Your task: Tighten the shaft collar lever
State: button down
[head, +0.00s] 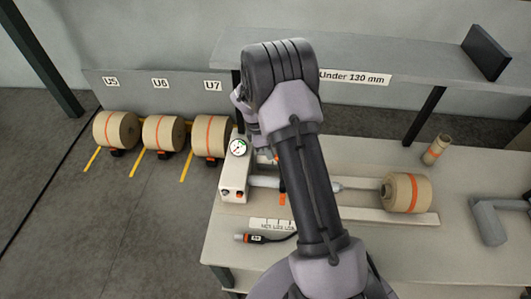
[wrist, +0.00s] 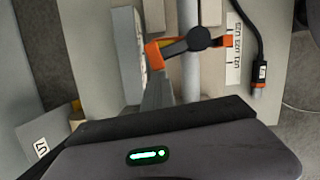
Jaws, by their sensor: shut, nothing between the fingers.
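The shaft collar (wrist: 199,38) shows in the wrist view as a dark round piece on the grey shaft (wrist: 191,75). An orange lever part (wrist: 165,46) reaches left from it, and a smaller orange piece sits on its right side. My gripper (wrist: 158,78) is shut and empty, its grey fingers pointing up close to the left orange part. I cannot tell whether they touch it.
A kraft roll (head: 408,193) is at the shaft's right end. The machine box (head: 234,178) with a gauge stands at its left end. A black cabled tool (head: 255,238) lies in front. Several rolls line the floor at left. A shelf (head: 390,60) overhangs the bench.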

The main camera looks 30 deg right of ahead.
jog(key=shift+d+m, duration=0.55)
jog(key=shift+m, duration=0.25)
dwell(1.3)
